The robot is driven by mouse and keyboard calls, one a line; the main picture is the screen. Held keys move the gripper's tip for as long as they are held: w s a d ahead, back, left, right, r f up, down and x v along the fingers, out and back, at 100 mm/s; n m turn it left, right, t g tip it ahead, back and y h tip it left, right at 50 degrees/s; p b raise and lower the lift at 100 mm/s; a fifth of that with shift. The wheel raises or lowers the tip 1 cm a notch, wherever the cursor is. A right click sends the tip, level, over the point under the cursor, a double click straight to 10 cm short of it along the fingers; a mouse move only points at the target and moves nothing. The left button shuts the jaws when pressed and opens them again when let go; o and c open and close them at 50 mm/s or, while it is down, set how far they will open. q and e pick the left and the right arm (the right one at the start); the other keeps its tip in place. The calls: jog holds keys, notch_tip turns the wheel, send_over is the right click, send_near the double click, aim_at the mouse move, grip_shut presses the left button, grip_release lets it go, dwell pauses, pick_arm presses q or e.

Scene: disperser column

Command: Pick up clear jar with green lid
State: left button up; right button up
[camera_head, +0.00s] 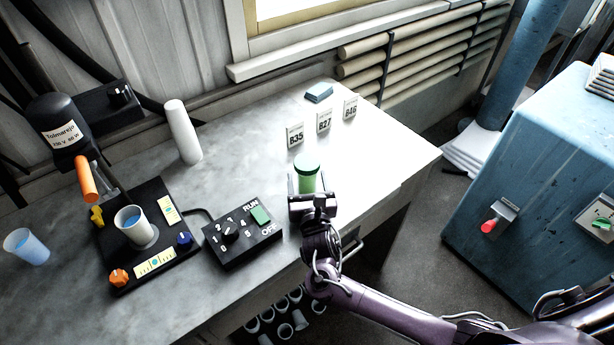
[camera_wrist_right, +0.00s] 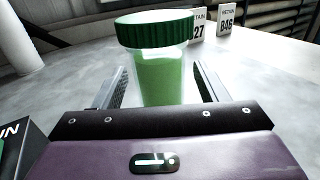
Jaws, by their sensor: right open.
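The clear jar with the green lid (camera_head: 307,174) stands upright on the grey bench, filled with something green. In the right wrist view the jar (camera_wrist_right: 160,80) stands between the two fingers, with its ribbed lid above them. My right gripper (camera_head: 308,188) is open, with one finger on each side of the jar; small gaps show beside the jar. The lower part of the jar is hidden behind the gripper body. My left gripper is not in view.
Left of the jar is a black RUN/OFF control box (camera_head: 241,232). Cards B35 (camera_head: 295,136), B27 (camera_head: 323,122) and B46 (camera_head: 350,108) stand behind it. A white cylinder (camera_head: 183,131), the disperser (camera_head: 62,128) and a blue cup (camera_head: 27,246) are further left.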

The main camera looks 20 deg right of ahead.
jog(key=shift+w+d, duration=0.1)
jog(key=shift+w, duration=0.7)
jog(key=shift+c, duration=0.5)
jog(key=c, duration=1)
jog(key=shift+c, duration=0.5)
jog(key=shift+r, duration=0.15)
